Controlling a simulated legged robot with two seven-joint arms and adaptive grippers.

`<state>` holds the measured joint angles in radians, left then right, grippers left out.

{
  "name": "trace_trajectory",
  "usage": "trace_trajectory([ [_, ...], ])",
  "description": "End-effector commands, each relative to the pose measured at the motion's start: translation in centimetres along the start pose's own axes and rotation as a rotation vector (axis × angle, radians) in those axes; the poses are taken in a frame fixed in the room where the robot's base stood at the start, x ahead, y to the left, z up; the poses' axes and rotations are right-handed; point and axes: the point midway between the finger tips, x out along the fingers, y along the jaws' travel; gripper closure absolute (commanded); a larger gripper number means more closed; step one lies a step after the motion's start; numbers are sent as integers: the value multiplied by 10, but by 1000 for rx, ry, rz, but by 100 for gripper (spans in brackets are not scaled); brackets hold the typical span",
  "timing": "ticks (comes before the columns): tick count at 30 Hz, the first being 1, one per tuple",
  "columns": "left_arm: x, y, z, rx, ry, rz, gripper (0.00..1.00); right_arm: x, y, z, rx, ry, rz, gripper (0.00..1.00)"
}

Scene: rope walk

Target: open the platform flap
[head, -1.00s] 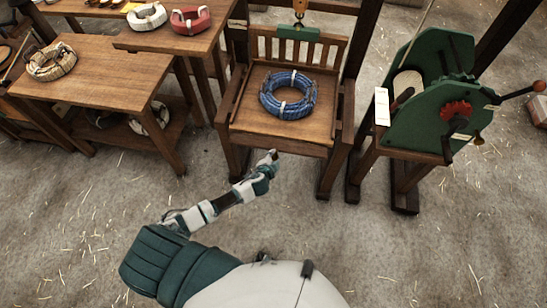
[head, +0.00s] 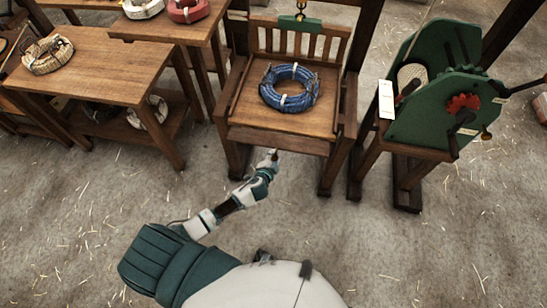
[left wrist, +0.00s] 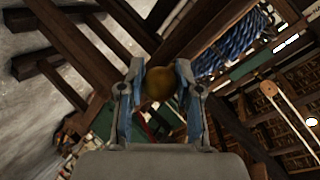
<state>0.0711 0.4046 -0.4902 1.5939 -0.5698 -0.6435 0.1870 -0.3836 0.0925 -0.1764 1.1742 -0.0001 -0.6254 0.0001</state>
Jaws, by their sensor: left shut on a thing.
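The wooden platform (head: 318,113) stands ahead in the head view, with a slatted back and a blue rope coil (head: 270,99) lying on it. A front board (head: 278,139), which seems to be the flap, runs along its near edge. My left gripper (head: 273,155) reaches up to the lower edge of this board. In the left wrist view the left gripper (left wrist: 159,88) is shut on a round brownish knob (left wrist: 159,84) between its fingers. How the knob joins the board is not clear. The right gripper is not in view.
Wooden tables (head: 85,67) with rope coils stand at left. A green machine (head: 432,115) with a red gear and cranks stands at right, close to the platform. A green block (head: 285,24) hangs from a hook at the platform's back. Open straw-strewn floor lies in front.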

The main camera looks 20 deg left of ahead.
Motion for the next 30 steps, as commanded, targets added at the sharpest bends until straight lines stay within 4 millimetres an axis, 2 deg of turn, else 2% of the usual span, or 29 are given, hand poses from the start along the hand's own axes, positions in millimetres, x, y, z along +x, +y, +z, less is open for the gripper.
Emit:
trace_trajectory([
  [1, -1, 7, 3, -3, -7, 13, 100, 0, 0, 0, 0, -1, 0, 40],
  [5, -1, 8, 4, -4, -8, 14, 100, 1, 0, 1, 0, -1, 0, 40],
  [6, -1, 8, 4, -4, -8, 14, 64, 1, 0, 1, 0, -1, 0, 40],
  [9, 0, 7, 4, -3, -8, 12, 41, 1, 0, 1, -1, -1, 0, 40],
  [23, -4, 2, 2, -1, -4, 4, 41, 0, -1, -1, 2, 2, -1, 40],
  [26, -15, 3, 3, -1, -5, 5, 41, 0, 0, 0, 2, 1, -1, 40],
  [30, -45, 4, 3, -2, -3, 7, 41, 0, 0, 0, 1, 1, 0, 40],
])
